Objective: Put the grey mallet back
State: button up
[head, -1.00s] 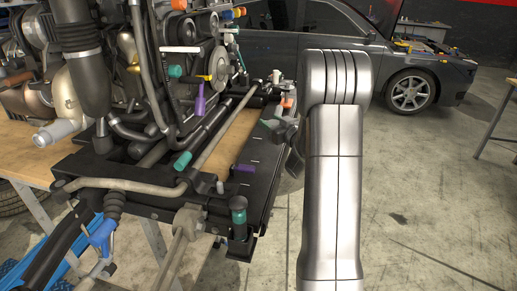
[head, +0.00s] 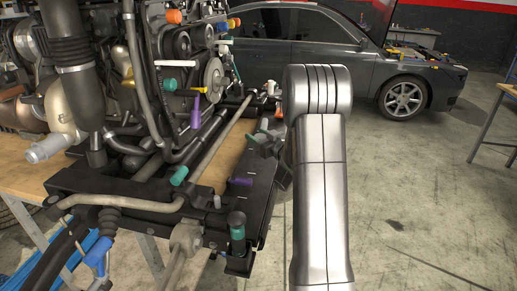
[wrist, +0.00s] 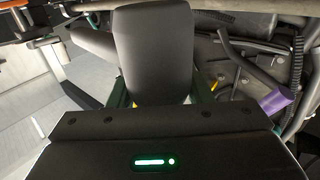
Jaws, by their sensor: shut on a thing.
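My gripper (wrist: 158,95) is shut on the grey mallet (wrist: 154,45). Its smooth, dark grey block fills the upper middle of the wrist view, just beyond the gripper's black body. Only part of the mallet shows, and its handle cannot be made out. In the head view my arm stands right of the engine and hides most of the gripper. Dark parts show at the arm's left side, beside the engine stand's right edge, but the mallet cannot be told there.
The engine (head: 190,60) fills the left, on a black frame (head: 135,190) with teal, purple and orange pieces. A purple piece (wrist: 276,99) is right of the mallet in the wrist view. A dark car (head: 310,50) stands behind. Floor (head: 420,210) at right is clear.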

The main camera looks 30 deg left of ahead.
notch_tip(320, 180, down, 4)
jog(key=shift+r, duration=0.1)
jog(key=shift+f, duration=0.3)
jog(key=shift+f, duration=0.2)
jog(key=o, duration=1.3)
jog(key=shift+r+p, duration=0.1)
jog(key=shift+p, duration=0.45)
jog(key=b+v, duration=0.2)
jog(key=v, duration=0.5)
jog(key=b+v, duration=0.2)
jog(key=v, duration=0.4)
jog(key=shift+s+d+f, duration=0.2)
jog(key=shift+s+d, duration=0.05)
jog(key=shift+s, duration=0.15)
jog(key=shift+a, duration=0.1)
